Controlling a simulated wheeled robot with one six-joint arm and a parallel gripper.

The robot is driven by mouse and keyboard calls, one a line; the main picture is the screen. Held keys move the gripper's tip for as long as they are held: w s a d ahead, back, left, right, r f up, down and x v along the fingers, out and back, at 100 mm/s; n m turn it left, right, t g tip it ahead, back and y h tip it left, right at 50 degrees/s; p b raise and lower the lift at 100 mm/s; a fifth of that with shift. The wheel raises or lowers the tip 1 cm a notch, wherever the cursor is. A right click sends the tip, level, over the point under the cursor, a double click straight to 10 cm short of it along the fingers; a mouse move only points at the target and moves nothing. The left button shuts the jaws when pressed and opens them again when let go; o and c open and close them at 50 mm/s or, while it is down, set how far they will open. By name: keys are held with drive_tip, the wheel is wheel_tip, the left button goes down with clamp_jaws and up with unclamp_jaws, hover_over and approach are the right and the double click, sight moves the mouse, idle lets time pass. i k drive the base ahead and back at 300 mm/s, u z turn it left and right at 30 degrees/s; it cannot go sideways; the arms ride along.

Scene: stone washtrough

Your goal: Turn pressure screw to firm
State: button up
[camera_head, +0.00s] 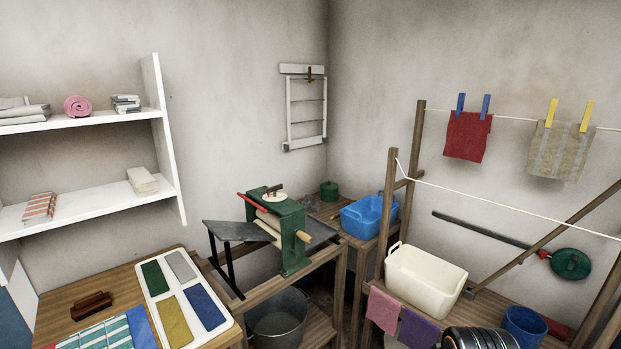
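A green mangle (291,225) stands on a wooden bench in the middle of the view. On its top is a small pale disc with a dark knob (273,191), which looks like the pressure screw; its marks are too small to read. A red bar (253,203) sticks out to the left near the top. Pale rollers (268,222) show between the frame sides. My gripper is not in view; a dark ringed part at the bottom right appears to be mine.
A grey metal bucket (277,322) stands below the mangle. A blue basin (367,215) and a cream tub (424,276) stand to the right. A clothesline with a red cloth (467,136) crosses the right side. A tray (150,274) of coloured cloths lies at left.

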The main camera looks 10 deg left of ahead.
sight(274, 189)
drive_tip(key=u, duration=0.05)
drive_tip(key=i, duration=0.9)
drive_tip(key=u, duration=1.05)
drive_tip(key=i, duration=0.7)
drive_tip(key=u, duration=0.8)
